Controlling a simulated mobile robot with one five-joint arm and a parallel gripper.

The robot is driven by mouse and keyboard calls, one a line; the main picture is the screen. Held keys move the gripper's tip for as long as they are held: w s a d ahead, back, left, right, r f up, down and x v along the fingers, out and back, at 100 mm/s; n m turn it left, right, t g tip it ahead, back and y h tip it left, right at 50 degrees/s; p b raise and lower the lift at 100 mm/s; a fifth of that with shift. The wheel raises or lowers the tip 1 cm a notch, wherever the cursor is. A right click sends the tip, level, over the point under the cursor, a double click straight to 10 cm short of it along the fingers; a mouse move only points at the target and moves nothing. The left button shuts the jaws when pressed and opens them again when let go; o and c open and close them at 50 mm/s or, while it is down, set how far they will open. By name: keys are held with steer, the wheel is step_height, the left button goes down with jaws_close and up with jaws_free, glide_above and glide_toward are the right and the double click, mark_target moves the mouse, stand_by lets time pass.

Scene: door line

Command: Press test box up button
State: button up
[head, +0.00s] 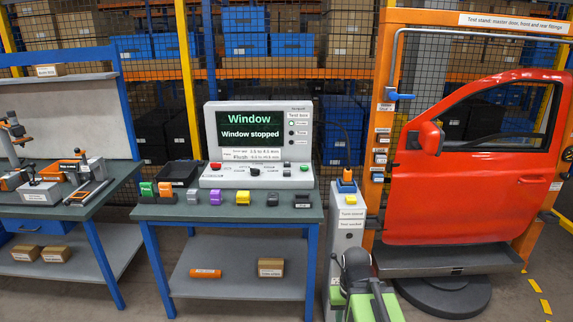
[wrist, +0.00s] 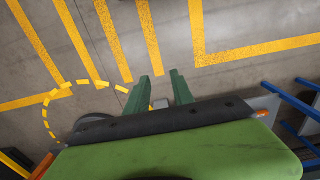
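The test box (head: 258,140) is a light grey console standing on the middle table. Its screen (head: 250,127) reads "Window" and "Window stopped". Its sloped front panel has a red button (head: 215,166) at the left and several small dark controls; their labels are too small to read, so I cannot tell which is the up button. In the wrist view my gripper (wrist: 160,76) points at the floor, its two green fingers apart with nothing between them. In the head view my arm is at the bottom right of centre, away from the test box; its fingertips cannot be made out there.
A tool bench (head: 95,205) is at left.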

jaws_close()
stand_by(1.4)
